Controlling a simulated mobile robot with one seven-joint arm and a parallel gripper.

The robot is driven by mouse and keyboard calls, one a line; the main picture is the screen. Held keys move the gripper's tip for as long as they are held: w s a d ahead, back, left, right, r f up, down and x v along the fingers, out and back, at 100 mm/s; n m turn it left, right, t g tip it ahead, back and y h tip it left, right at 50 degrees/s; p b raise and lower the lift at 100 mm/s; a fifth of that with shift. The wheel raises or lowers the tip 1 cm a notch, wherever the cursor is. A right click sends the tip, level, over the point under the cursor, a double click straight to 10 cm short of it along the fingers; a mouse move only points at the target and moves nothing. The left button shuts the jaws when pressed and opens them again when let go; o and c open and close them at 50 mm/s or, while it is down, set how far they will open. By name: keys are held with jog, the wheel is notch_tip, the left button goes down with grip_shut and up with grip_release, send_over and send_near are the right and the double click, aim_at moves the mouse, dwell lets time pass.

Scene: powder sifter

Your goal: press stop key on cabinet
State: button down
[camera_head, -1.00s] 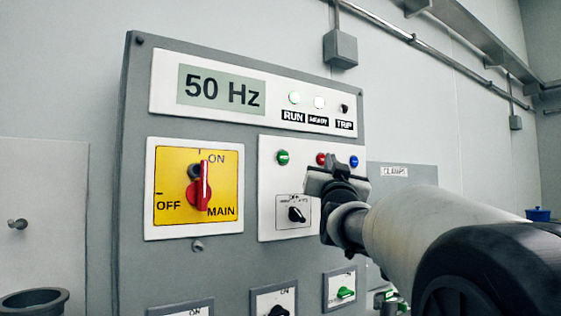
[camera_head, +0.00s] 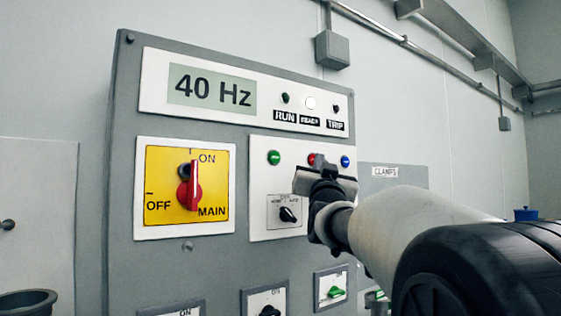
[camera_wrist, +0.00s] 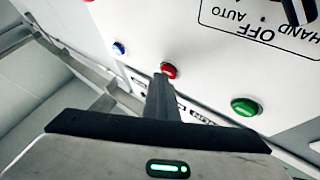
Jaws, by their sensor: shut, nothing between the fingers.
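The cabinet (camera_head: 125,170) fills the middle of the head view. Its red stop key (camera_head: 312,159) sits between a green key (camera_head: 274,158) and a blue key (camera_head: 345,161), and my gripper partly covers it. My gripper (camera_head: 322,168) is shut and empty, right at the red key. In the wrist view the fingertips (camera_wrist: 162,80) meet the edge of the red key (camera_wrist: 169,70); whether they still push it in I cannot tell. The display (camera_head: 212,90) reads 40 Hz. The RUN lamp (camera_head: 285,98) is dark and the middle lamp (camera_head: 310,102) is lit.
A yellow main switch (camera_head: 188,186) with a red handle is left of the key panel. A small black selector (camera_head: 289,214) lies below the keys. Several smaller switches line the cabinet's lower part. A CLAMPS panel (camera_head: 398,176) is to the right.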

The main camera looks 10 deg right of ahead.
jog(key=shift+s+d+f+b, duration=0.1)
jog(key=shift+s+d+b, duration=0.15)
jog(key=shift+s+b, duration=0.5)
jog(key=s+b, duration=0.1)
jog(key=s+d+b, duration=0.1)
jog(key=s, duration=0.1)
jog(key=s+b, duration=0.1)
jog(key=shift+s+d+b, duration=0.35)
dwell(0.6)
